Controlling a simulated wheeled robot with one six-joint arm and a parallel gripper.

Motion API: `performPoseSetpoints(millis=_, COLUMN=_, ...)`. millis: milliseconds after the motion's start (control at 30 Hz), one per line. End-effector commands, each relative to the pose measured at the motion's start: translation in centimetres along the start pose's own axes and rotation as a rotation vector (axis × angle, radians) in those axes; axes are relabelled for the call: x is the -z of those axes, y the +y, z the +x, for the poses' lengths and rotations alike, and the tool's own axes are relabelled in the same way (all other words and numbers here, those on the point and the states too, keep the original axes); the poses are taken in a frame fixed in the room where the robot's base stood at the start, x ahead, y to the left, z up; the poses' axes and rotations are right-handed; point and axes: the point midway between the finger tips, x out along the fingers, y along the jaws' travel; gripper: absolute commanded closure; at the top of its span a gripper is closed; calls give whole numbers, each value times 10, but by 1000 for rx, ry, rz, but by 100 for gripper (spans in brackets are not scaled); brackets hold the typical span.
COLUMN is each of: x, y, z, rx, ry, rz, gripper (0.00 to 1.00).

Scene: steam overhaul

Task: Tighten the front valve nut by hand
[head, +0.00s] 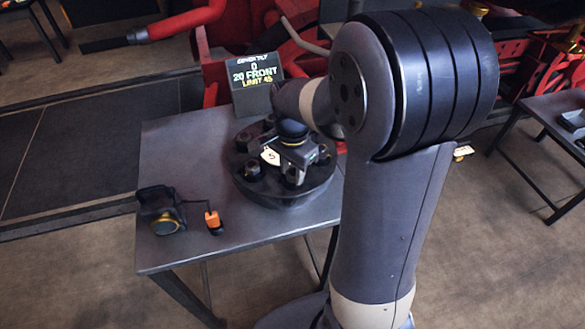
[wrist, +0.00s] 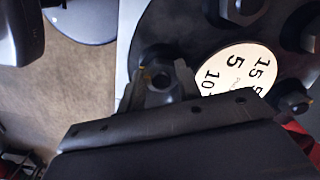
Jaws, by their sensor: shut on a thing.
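The round black valve cover (head: 285,197) lies on the grey table, with several dark nuts around its rim. A white dial (head: 270,156) with numbers sits at its middle; it also shows in the wrist view (wrist: 236,72). My gripper (head: 298,165) is down over the cover. In the wrist view my gripper (wrist: 160,90) has its two fingers shut on either side of one dark hex nut (wrist: 161,77). I cannot tell how far this nut is turned down. Other nuts (wrist: 292,103) stand apart from the fingers.
A display box (head: 255,80) behind the cover reads 0, 20 FRONT and LIMIT 45. A black device with a yellow ring (head: 162,212) and an orange piece (head: 213,219) lie on the table (head: 190,150) at the left. Red machinery stands behind. Another table (head: 560,105) stands at right.

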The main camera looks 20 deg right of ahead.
Motion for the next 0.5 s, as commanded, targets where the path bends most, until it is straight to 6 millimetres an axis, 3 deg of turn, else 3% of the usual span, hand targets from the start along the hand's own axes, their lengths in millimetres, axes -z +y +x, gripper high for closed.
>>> performPoseSetpoints(millis=467, x=1, y=-1, z=-1, rx=4, ry=2, rz=16, gripper=90)
performPoseSetpoints(millis=500, x=1, y=-1, z=-1, rx=4, ry=2, rz=16, gripper=65)
